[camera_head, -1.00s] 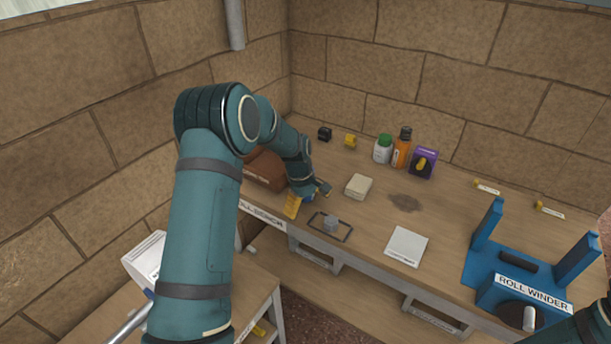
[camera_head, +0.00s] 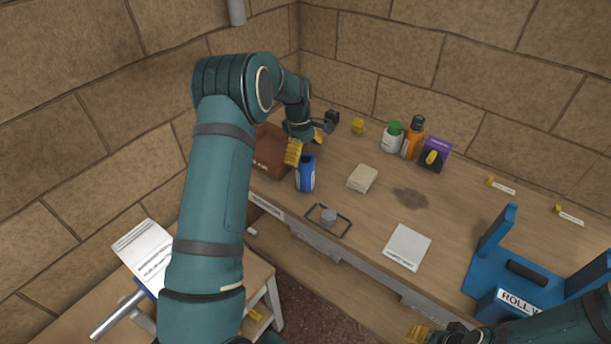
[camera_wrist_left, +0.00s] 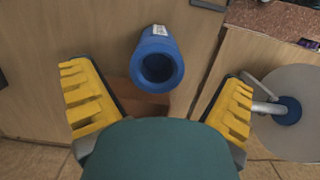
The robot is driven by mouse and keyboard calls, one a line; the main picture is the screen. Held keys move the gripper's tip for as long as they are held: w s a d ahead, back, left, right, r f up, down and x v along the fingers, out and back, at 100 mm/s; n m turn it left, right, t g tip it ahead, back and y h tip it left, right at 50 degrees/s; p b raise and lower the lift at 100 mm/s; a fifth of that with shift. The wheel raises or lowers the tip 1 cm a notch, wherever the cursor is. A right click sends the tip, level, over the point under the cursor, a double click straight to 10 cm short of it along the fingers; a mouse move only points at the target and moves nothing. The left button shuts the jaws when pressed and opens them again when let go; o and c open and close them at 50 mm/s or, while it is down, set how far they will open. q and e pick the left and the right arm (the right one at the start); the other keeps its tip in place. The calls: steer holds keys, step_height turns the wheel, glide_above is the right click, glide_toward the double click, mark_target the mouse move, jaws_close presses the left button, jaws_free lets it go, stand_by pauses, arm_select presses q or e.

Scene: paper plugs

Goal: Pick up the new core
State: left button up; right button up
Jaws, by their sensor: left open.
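The new core, a blue hollow tube with a small white label, stands upright on the bench near its left end in the head view (camera_head: 306,174). In the left wrist view the core (camera_wrist_left: 158,62) shows its open end, between the two yellow fingers and apart from both. My left gripper (camera_head: 308,144) is open and empty, just above and behind the core in the head view; it also shows in the left wrist view (camera_wrist_left: 160,90). My right gripper (camera_head: 432,334) is partly in view at the bottom edge; its jaw opening is unclear.
A brown box (camera_head: 270,156) sits close beside the core. A wire stand with a grey piece (camera_head: 328,216), a beige block (camera_head: 362,178) and bottles (camera_head: 393,137) are to the right. The blue roll winder (camera_head: 520,265) stands far right. A metal rod (camera_head: 117,313) lies lower left.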

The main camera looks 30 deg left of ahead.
mark_target(306, 167)
arm_select(q)
steer(key=shift+w+d+f+b, duration=0.1)
steer(key=shift+f+b, duration=0.1)
steer(key=shift+f, duration=1.2)
steer(key=shift+d+f+b, duration=0.1)
steer(key=shift+f+b, duration=0.1)
steer(key=shift+f, duration=1.15)
steer(key=shift+c, duration=0.2)
steer(key=c, duration=1.3)
